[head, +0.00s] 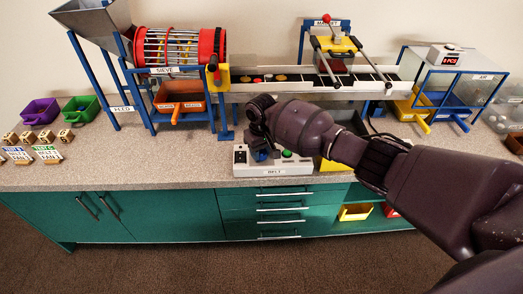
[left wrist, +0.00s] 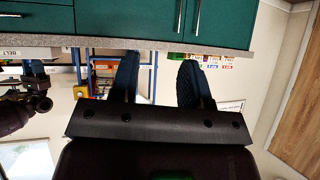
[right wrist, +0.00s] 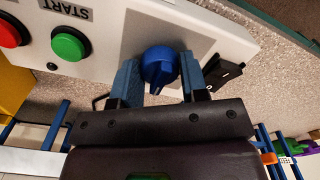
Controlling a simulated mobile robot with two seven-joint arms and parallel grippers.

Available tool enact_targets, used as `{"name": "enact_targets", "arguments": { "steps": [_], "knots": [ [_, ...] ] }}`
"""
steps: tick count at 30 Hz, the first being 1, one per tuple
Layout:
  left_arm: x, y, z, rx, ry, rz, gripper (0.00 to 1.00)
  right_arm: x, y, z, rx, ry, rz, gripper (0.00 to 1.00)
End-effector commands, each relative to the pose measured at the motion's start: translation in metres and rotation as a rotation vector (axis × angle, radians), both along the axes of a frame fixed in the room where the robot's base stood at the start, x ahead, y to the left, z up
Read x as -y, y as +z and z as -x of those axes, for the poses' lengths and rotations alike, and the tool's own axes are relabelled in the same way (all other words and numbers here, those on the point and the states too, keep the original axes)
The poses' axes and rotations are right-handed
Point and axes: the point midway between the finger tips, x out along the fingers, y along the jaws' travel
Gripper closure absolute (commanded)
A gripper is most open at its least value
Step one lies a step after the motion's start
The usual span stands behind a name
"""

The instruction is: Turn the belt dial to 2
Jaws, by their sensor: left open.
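The belt control panel (head: 242,168), a pale box labelled BELT, stands at the counter's front edge. In the head view my right gripper (head: 260,150) points down over the panel and covers the dial. My left gripper (left wrist: 158,82) is open and empty, in front of the cabinets, and is outside the head view.
On the panel, a green START button (right wrist: 69,44) and a red button (right wrist: 8,34) sit on one side of the dial, a black rocker switch (right wrist: 224,73) on the other. The conveyor (head: 300,84) runs behind. An orange bin (head: 180,100) stands under the sieve (head: 170,48).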

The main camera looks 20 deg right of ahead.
Motion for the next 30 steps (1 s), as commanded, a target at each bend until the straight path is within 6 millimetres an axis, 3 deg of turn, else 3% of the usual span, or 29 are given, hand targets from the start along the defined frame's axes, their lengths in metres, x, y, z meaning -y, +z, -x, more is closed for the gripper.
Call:
{"name": "enact_targets", "arguments": {
  "steps": [1,4,14,17,24,30],
  "knots": [
    [0.000,0.000,0.000,0.000,0.000,0.000,0.57,0.000,-0.002,0.001,-0.002,0.001,0.000,0.52],
    [0.000,0.000,0.000,0.000,0.000,0.000,0.57,0.000,-0.001,0.001,-0.002,0.001,0.000,0.36],
    [-0.001,0.002,-0.001,0.004,-0.001,-0.001,0.57,0.000,0.003,0.000,0.001,0.001,0.000,0.35],
    [-0.001,0.007,-0.003,0.011,-0.002,-0.003,0.57,0.000,0.013,-0.001,0.005,0.001,0.000,0.35],
    [-0.001,0.021,-0.007,0.035,-0.002,-0.003,0.57,0.000,0.057,-0.001,0.008,0.001,-0.001,0.35],
    [-0.004,0.019,0.000,0.020,0.004,-0.004,0.57,0.000,0.088,0.000,0.004,0.002,0.000,0.35]
  ]
}}
